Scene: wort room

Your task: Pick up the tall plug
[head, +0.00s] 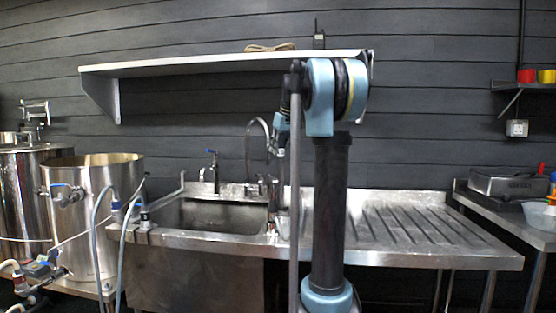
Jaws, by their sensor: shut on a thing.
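My gripper (279,147) hangs small and partly hidden at the end of my arm, just left of my arm's dark upright link and above the back of the sink. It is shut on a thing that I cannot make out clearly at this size. I cannot clearly pick out the tall plug in this view. The steel sink (205,213) lies below and to the left of my gripper. My arm hides part of the sink's right end and the area behind it.
A tap (212,170) stands behind the sink. A ribbed drainboard (415,228) extends right and looks clear. A wall shelf (215,62) holds a dark upright device (319,38) and a brown coil (270,47). Steel vessels (93,212) and hoses stand left. A side table (510,210) is right.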

